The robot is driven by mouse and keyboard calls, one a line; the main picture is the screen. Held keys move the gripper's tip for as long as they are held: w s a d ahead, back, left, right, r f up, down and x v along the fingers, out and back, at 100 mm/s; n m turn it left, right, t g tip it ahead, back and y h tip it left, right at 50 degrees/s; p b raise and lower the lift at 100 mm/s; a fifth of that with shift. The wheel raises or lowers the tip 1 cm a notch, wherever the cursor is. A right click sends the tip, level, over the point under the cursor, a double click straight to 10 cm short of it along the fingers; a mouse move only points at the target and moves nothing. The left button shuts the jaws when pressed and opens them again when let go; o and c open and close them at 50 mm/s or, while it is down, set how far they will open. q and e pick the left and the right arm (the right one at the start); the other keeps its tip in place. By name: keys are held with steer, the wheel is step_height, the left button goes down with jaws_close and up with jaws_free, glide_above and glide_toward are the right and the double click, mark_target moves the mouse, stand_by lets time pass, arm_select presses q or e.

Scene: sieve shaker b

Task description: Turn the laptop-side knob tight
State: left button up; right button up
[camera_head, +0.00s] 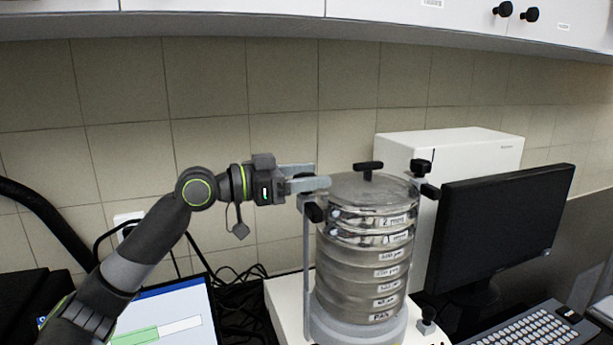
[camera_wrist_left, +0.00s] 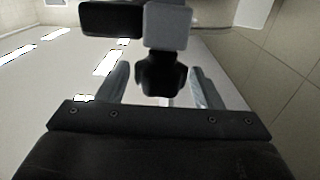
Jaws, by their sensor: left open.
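The sieve stack (camera_head: 366,255) stands upright on the shaker, with a clamp bar end (camera_head: 314,212) on its laptop side. My left gripper (camera_head: 308,184) is at the top of that side, level, with its fingers pointing right. In the left wrist view, the black laptop-side knob (camera_wrist_left: 163,76) lies between the two open fingers (camera_wrist_left: 160,72), with a gap on each side. In the head view the gripper hides this knob. The other knob (camera_head: 421,167) shows on the monitor side. My right gripper is not in view.
The laptop (camera_head: 163,318) lies at the lower left, with dark cables (camera_head: 232,290) beside it. A monitor (camera_head: 500,225) and keyboard (camera_head: 535,328) stand close on the right. A white box (camera_head: 450,146) is behind the stack. A black top handle (camera_head: 368,168) rises from the lid.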

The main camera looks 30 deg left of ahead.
arm_select(q)
steer(key=shift+a, duration=0.1)
steer(key=shift+b+v, duration=0.6)
steer(key=shift+v, duration=0.2)
steer(key=b+v, duration=1.5)
steer(key=b, duration=0.6)
steer(key=shift+s+a, duration=0.15)
steer(key=shift+s, duration=0.15)
